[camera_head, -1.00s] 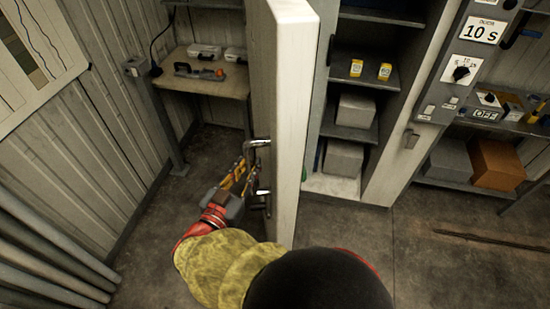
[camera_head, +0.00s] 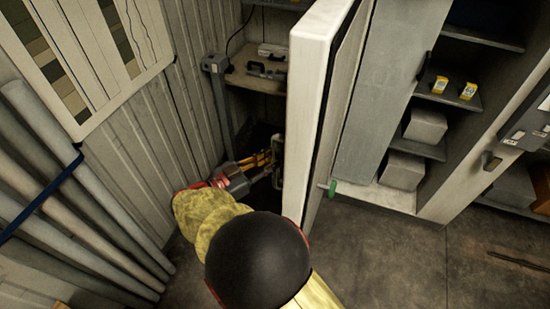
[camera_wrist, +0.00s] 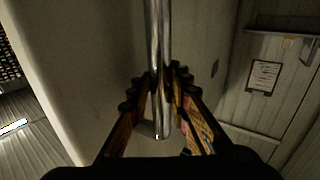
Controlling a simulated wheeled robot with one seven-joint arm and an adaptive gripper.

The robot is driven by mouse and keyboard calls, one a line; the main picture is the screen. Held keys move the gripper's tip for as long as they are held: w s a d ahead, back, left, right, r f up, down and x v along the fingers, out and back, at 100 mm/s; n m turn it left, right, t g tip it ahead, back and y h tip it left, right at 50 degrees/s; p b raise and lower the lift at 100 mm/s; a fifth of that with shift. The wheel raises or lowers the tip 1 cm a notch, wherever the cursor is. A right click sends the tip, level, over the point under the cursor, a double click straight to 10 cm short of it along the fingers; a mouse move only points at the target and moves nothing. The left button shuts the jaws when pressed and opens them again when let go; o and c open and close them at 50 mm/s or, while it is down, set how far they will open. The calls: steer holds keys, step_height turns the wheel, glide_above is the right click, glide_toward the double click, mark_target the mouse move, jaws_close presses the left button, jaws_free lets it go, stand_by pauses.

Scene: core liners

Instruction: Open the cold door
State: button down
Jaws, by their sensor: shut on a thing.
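The cold door (camera_head: 310,125) is a thick white panel standing swung open in the head view, seen nearly edge-on. Its inner side faces the shelves at the right. A metal bar handle (camera_wrist: 158,40) is on its outer face and runs between the jaws in the wrist view. My gripper (camera_head: 273,160) is shut on this handle, left of the door's edge. In the wrist view the gripper's fingers (camera_wrist: 158,88) sit on both sides of the bar near its lower end. A green-tipped knob (camera_head: 331,188) sticks out on the door's inner side.
The cold opening shows shelves (camera_head: 430,145) with yellow-labelled items and grey boxes. Left of my arm are a ribbed wall and strapped grey pipes (camera_head: 80,180). A small bench (camera_head: 257,80) with tools is behind the door.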

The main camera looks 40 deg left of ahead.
steer(key=shift+a, duration=0.25)
steer(key=c, duration=1.7)
jaws_free()
steer(key=shift+r, duration=0.15)
